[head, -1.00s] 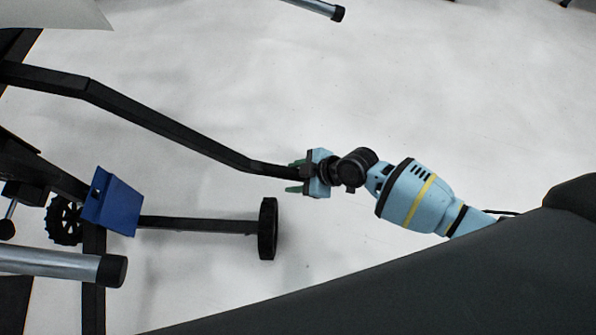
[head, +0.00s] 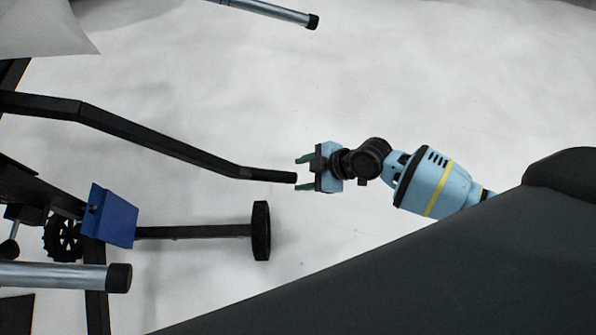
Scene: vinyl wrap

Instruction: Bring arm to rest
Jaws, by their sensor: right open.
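My right gripper (head: 302,173) is in the middle of the head view, its green fingers pointing left. It is open and holds nothing. The tip of a black bent bar (head: 205,158), part of a dark frame, ends just left of the fingers, near the gap between them. I cannot tell whether the fingers touch it. My light blue right arm comes in from the right, behind a dark grey surface. My left gripper is not in view.
A blue block (head: 110,217) sits on the dark frame. A black wheel (head: 261,231) is below the gripper. Silver tubes with black ends lie at the lower left (head: 60,276) and top (head: 270,10). The pale floor (head: 430,80) is clear at upper right.

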